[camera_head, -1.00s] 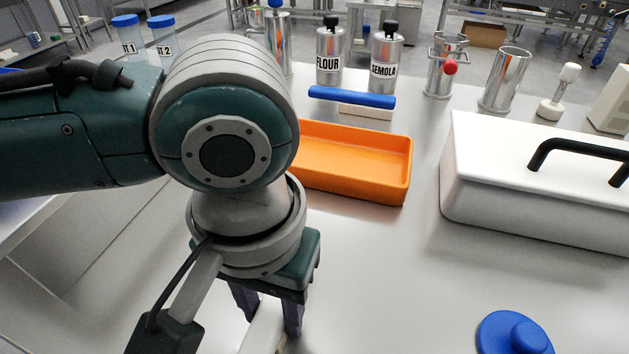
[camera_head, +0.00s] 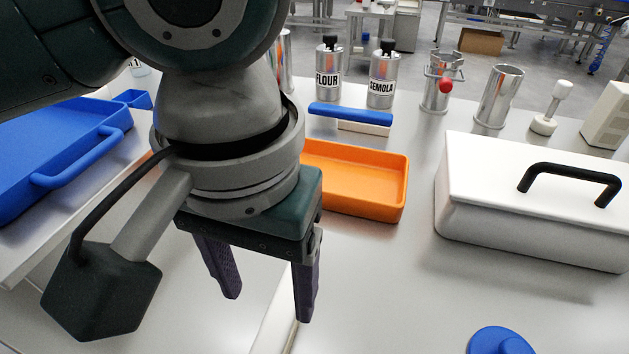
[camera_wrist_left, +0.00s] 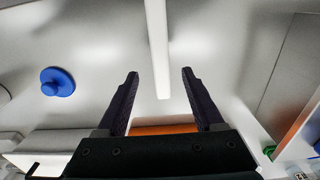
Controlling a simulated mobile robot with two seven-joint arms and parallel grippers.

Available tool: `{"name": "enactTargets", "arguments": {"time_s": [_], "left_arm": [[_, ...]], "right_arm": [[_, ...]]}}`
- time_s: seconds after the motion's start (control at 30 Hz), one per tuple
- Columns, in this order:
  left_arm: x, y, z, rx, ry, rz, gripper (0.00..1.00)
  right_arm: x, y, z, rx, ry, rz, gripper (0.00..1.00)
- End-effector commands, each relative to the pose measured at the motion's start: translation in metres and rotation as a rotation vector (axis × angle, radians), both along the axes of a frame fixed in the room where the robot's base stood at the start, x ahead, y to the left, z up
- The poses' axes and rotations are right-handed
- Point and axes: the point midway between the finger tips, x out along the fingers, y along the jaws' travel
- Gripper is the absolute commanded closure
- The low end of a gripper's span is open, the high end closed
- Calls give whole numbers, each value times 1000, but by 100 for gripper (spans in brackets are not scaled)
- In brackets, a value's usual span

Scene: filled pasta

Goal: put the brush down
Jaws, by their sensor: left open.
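A long, narrow pale bar (camera_head: 272,325), which I take to be the brush, lies on the steel table below my left gripper (camera_head: 268,306). Its bristles cannot be made out. In the left wrist view the bar (camera_wrist_left: 157,45) runs from the top edge down between the two fingers, with its end near the fingertips. A gap shows on both sides of it. My left gripper (camera_wrist_left: 160,73) is open and empty, above the bar. My right gripper is not in view.
An orange tray (camera_head: 400,190) and a blue-handled tool (camera_head: 350,113) lie behind the gripper. A white lidded box (camera_head: 520,220) stands at right, a blue knobbed lid (camera_head: 500,342) at front. A blue tray (camera_head: 55,150) is at left. The table's middle is clear.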

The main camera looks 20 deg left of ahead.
Motion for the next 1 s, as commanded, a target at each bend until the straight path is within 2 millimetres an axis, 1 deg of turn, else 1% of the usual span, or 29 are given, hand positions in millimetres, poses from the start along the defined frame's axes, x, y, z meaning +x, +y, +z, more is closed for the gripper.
{"name": "enactTargets", "arguments": {"time_s": [0.03,0.1,0.2,0.3,0.37,0.43,0.53,0.63,0.7,0.73,0.77,0.87,0.97,1.0], "left_arm": [[1,0,13,-2,-4,-1,31],[1,-1,23,-2,-2,-1,31],[1,0,33,-1,-2,0,31],[0,0,36,0,0,0,31],[-1,-1,36,-3,0,-3,31],[-4,-6,34,-27,-2,-22,31],[-14,-24,29,-110,-20,-82,31],[-26,-44,24,-230,-73,-150,31],[-32,-50,22,-300,-131,-174,31],[-33,-49,21,-320,-159,-177,31],[-35,-47,20,-332,-187,-177,31],[-43,-24,12,-317,-269,-158,31],[-56,13,3,-234,-316,-135,31],[-62,29,-1,-194,-323,-130,31]], "right_arm": [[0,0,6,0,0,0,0],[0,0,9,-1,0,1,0],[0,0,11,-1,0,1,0],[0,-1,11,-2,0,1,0],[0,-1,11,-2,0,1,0],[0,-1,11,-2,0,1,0],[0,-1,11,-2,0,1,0],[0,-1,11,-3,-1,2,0],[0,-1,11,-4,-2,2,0],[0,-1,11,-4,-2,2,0],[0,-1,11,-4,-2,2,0],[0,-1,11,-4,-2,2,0],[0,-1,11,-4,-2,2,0],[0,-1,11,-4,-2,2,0]]}}
